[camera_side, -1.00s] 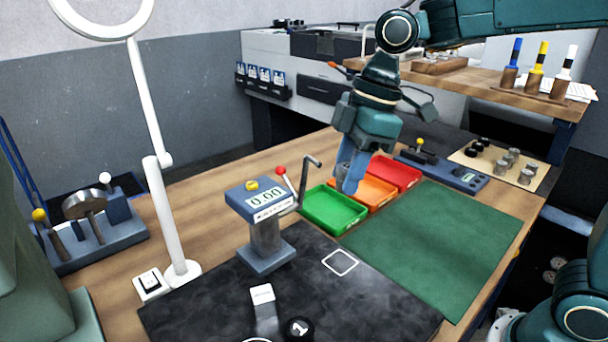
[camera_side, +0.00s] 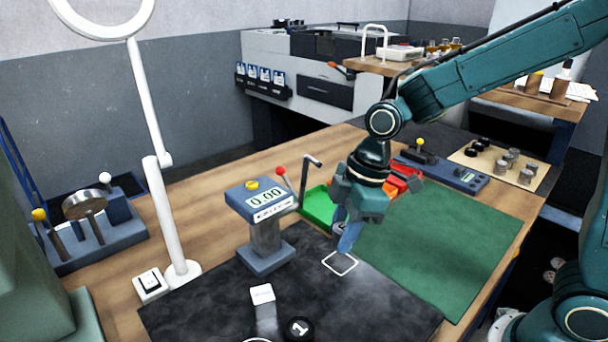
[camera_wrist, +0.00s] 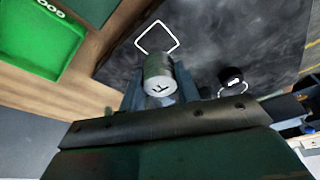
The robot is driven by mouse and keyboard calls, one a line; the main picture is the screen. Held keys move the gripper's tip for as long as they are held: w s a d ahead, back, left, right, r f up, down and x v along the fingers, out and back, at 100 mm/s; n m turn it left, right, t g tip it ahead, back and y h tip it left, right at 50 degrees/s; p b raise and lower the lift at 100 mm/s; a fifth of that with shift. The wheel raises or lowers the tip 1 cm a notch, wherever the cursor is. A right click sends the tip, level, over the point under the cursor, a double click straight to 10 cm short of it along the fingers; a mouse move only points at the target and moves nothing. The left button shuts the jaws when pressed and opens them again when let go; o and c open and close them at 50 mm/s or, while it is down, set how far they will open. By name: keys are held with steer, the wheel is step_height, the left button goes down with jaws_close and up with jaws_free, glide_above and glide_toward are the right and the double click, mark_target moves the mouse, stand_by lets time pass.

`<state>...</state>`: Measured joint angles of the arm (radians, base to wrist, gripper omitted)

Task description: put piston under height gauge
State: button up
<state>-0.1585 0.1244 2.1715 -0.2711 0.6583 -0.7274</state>
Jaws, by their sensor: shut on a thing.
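My gripper (camera_side: 344,240) is shut on a silver cylindrical piston and holds it above the dark plate (camera_side: 210,300), close to a white square outline (camera_side: 340,263). In the wrist view the piston (camera_wrist: 158,76) sits between the fingers, with a dark mark on its end face. In the side view the fingers mostly hide it. The height gauge (camera_side: 265,202), a blue unit reading 0.00 with a red-knobbed lever, stands on the plate to the left of my gripper. In the wrist view the white outline (camera_wrist: 157,37) lies just beyond the piston.
A black round weight (camera_side: 299,328) marked 1 and a grey block with a white top (camera_side: 263,295) are at the plate's front. A green tray (camera_side: 317,206) is behind my gripper. A white lamp stand (camera_side: 165,215) is left of the gauge. The green mat (camera_side: 440,250) is clear.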

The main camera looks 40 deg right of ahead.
steer(key=shift+f, duration=2)
steer(key=shift+f, duration=0.15)
steer(key=o, duration=1)
steer(key=shift+r, duration=0.2)
steer(key=v, duration=1.2)
